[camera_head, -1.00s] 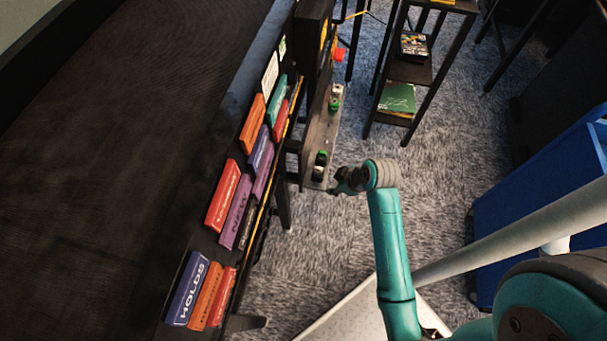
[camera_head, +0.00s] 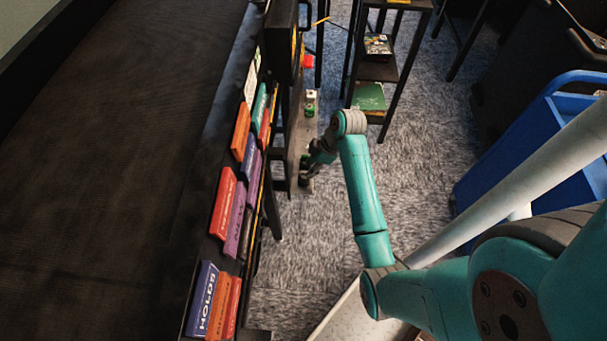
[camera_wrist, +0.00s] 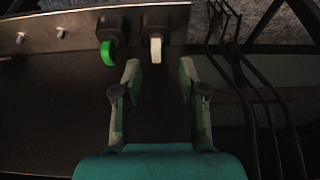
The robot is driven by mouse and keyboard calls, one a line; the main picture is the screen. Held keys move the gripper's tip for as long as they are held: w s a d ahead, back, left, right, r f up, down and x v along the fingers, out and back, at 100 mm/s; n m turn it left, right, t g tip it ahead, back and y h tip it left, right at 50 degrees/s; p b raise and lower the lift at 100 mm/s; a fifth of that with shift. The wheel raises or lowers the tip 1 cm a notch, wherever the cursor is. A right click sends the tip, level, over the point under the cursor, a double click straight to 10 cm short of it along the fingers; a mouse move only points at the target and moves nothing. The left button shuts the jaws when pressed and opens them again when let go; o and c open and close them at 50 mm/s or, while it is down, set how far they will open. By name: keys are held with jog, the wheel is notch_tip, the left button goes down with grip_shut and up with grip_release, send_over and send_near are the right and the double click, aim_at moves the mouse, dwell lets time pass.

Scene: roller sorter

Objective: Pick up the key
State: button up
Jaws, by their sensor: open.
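I cannot make out a key in either view. My gripper (camera_wrist: 159,78) is open in the wrist view, with its two teal fingers apart and nothing visible between them. A small white and green part (camera_head: 310,102) shows farther along that panel.
A black shelf (camera_head: 379,70) stands behind, and a blue bin (camera_head: 530,150) is at right. Dark curved bars (camera_wrist: 262,100) lie right of my fingers. Carpet is clear in the middle.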

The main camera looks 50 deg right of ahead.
aim_at(304, 172)
jog(key=shift+w+x, duration=0.15)
jog(key=shift+x, duration=1.2)
jog(key=shift+w+x, duration=0.2)
jog(key=shift+x, duration=1.15)
jog(key=shift+d+r, duration=0.1)
grip_shut()
